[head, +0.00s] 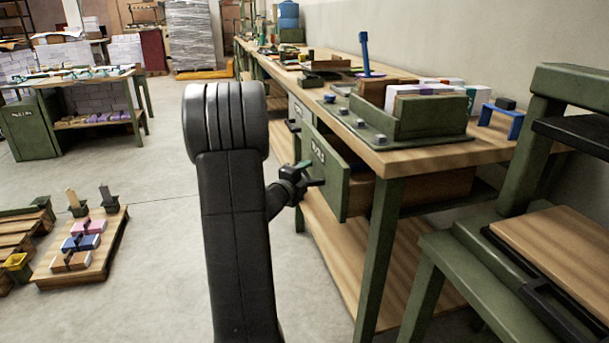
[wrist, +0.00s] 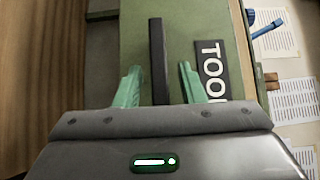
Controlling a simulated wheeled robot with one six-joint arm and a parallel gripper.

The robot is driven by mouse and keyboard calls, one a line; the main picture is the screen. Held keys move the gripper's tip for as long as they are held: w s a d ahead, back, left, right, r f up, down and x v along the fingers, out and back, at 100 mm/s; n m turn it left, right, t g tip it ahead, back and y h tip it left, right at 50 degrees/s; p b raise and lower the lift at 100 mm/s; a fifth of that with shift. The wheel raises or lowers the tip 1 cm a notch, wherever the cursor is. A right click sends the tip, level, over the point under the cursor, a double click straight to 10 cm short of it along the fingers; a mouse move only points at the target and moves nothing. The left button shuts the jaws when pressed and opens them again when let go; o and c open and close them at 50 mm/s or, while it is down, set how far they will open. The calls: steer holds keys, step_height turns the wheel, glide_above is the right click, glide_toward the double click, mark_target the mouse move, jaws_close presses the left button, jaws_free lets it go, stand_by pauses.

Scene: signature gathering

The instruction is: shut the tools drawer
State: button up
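The tools drawer (head: 327,171) is pulled out from the workbench, its green front standing clear of the bench. In the wrist view the drawer front (wrist: 183,30) fills the middle, with a black label (wrist: 211,72) reading "TOO", the rest hidden by my gripper. A black bar handle (wrist: 158,50) runs up and down in that view. My gripper (wrist: 159,70) has its green fingers on either side of the handle, with a gap on each side. In the head view my gripper (head: 308,180) is at the drawer front, partly hidden by my arm.
The workbench (head: 430,155) has a green tray (head: 430,130) with boxes near its front corner. A green chair-like stand (head: 470,285) is close on the right. A low pallet (head: 85,255) lies at left. The floor between is clear.

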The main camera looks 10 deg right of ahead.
mark_target(318, 173)
jaws_close()
steer(key=d+b, duration=0.2)
steer(key=d, duration=0.2)
steer(key=shift+d+f, duration=0.15)
steer(key=shift+d, duration=0.2)
steer(key=shift+d+b, duration=0.3)
steer(key=shift+b, duration=0.05)
steer(key=shift+r, duration=0.2)
jaws_free()
steer(key=shift+d, duration=0.15)
